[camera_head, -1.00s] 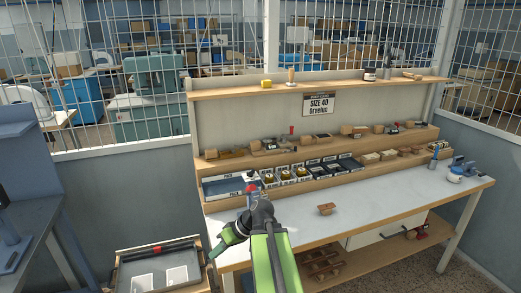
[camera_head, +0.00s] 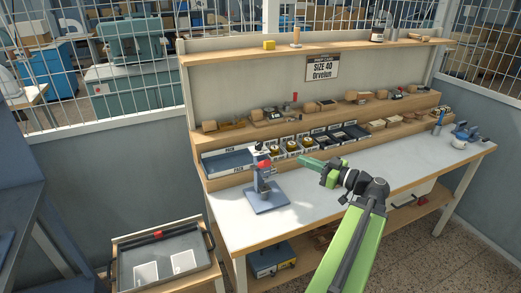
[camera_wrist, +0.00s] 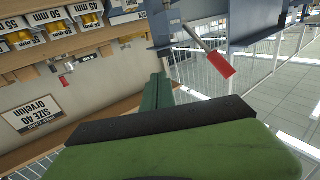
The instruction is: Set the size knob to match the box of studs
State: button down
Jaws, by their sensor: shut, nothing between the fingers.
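A blue-grey bench press (camera_head: 266,198) with a red-tipped lever stands at the left of the bench; in the wrist view its lever has a red grip (camera_wrist: 221,65). I cannot make out the size knob. My gripper (camera_head: 303,161) is shut and empty, above the bench just right of the press; its green fingers (camera_wrist: 159,95) also show in the wrist view. A row of open stud boxes (camera_head: 306,145) stands behind, some holding gold pieces. The wrist view shows upside-down labels, including 45 mm and 50 mm. A wall sign (camera_head: 322,68) reads SIZE 40 Orvelun.
A blue tray (camera_head: 228,162) lies left of the boxes. Shelves behind hold wooden blocks and small tools. A blue tool (camera_head: 466,135) stands at the bench's far right. A low tray stand (camera_head: 165,258) is at front left. The bench top's middle is clear.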

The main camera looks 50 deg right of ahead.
aim_at(262, 144)
jog(key=w, duration=0.4)
jog(key=w+a, duration=0.1)
jog(key=w, duration=0.4)
jog(key=w+a, duration=0.1)
jog(key=w, duration=0.4)
jog(key=shift+w, duration=0.25)
